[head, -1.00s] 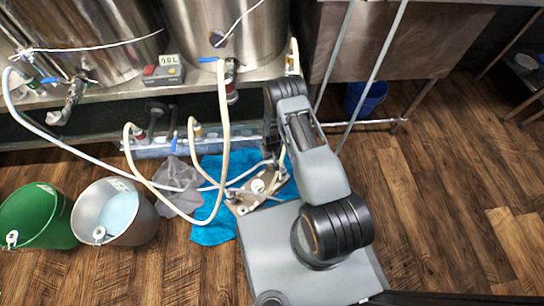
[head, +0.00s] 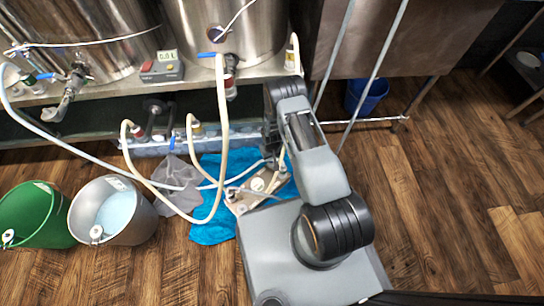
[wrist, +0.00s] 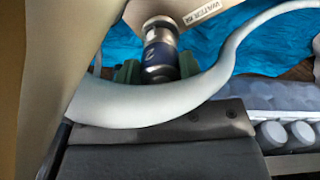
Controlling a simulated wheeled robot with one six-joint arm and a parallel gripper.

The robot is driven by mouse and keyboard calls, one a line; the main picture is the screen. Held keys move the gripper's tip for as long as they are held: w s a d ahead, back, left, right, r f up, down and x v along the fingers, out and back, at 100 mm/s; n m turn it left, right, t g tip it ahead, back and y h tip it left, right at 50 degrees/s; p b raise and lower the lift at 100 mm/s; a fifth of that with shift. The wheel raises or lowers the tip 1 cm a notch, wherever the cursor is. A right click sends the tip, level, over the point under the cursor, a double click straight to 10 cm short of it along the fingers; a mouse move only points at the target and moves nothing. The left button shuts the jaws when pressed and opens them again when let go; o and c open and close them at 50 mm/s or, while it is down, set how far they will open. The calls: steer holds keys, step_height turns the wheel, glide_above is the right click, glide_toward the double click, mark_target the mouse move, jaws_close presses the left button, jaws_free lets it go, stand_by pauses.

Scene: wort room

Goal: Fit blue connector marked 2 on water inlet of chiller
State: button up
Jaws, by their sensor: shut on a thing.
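The blue connector with a white 2 on it (wrist: 160,60) is held between the greenish fingertips of my gripper (wrist: 158,70) in the wrist view. A metal fitting (wrist: 158,28) lies in line with its far end, at the chiller (wrist: 183,10) beside a label that reads WATER and is cut off. I cannot tell whether the connector is seated on the fitting or only close to it. A pale hose (wrist: 150,108) crosses in front of the fingers and hides part of them. In the head view the chiller (head: 258,184) lies on the floor towel; my arm hides the gripper's fingers there.
The blue towel (head: 212,233) and a grey cloth (head: 180,198) lie on the floor. A steel bucket (head: 140,225) and a green bucket (head: 38,215) stand at left. Pale hoses (head: 222,130) loop down from the steel tanks (head: 225,30). Floor at right is clear.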

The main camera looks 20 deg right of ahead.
steer(key=shift+f+b, duration=0.3)
steer(key=shift+f, duration=0.1)
steer(key=o, duration=1.1)
step_height(320, 180, up, 14)
steer(key=p, duration=0.5)
steer(key=shift+p, duration=0.3)
steer(key=shift+f, duration=0.1)
